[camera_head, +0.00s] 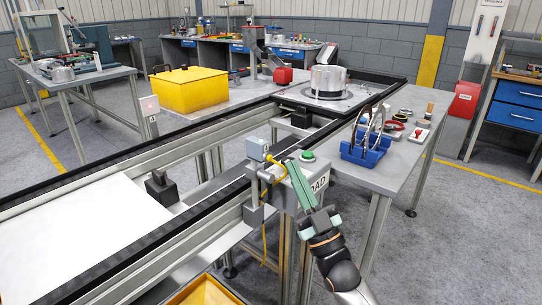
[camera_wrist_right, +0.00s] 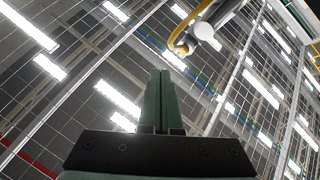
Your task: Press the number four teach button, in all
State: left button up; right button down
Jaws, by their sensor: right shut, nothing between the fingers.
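My right gripper (camera_head: 290,163) is shut and empty, its green fingers pointing up in front of the grey control box. They also show pressed together in the right wrist view (camera_wrist_right: 160,74). The grey control box (camera_head: 318,186) has a green button (camera_head: 308,155) on top and a partly hidden label ending in "OAD". A small blue-grey sensor box (camera_head: 257,148) with a yellow cable stands just left of the fingertips; its number is too small to read surely. A second sensor (camera_head: 150,106) with a red light stands on the far rail, its tag also unclear. My left gripper is out of view.
The black-edged conveyor rail (camera_head: 190,225) runs beside the control box. A round metal housing (camera_head: 328,80) sits behind. In the right wrist view a yellow cable (camera_wrist_right: 182,30) curves near the fingers.

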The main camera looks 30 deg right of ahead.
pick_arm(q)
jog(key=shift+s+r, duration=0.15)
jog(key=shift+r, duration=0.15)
pick_arm(e)
jog(key=s, duration=0.1)
jog(key=s+d, duration=0.1)
jog(key=shift+s+y, duration=0.3)
